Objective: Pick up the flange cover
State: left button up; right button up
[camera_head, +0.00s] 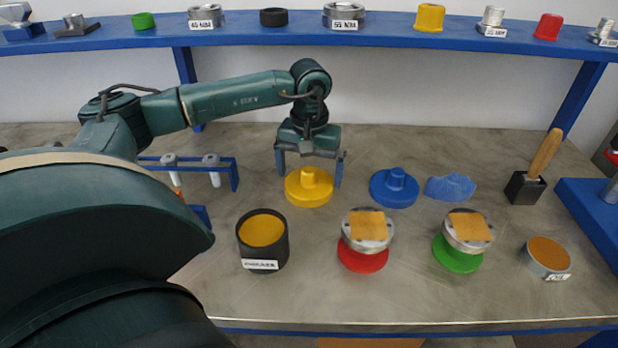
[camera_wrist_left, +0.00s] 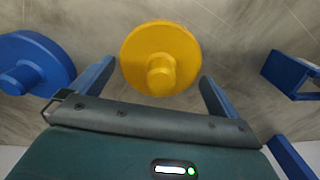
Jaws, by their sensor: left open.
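A yellow flange cover (camera_head: 309,188), a round disc with a raised knob, lies on the bench. It also shows in the left wrist view (camera_wrist_left: 160,58), its knob towards the gripper. A similar blue flange cover (camera_head: 395,188) lies to its right and shows at the left of the wrist view (camera_wrist_left: 35,62). My left gripper (camera_head: 310,177) is open and empty, pointing down over the yellow cover. Its two blue fingers (camera_wrist_left: 157,70) are on either side of the cover in the picture. Whether they touch it I cannot tell. My right gripper is not in view.
In front stand a black cup (camera_head: 263,240), flanged vessels on a red base (camera_head: 363,257) and a green base (camera_head: 457,257), and a grey cup (camera_head: 548,256). A blue rack (camera_head: 234,175) stands left.

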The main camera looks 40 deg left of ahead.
pick_arm(q)
jog(key=shift+f, duration=0.3)
jog(key=shift+c, duration=0.4)
jog(key=c, duration=0.6)
jog(key=shift+r, duration=0.2)
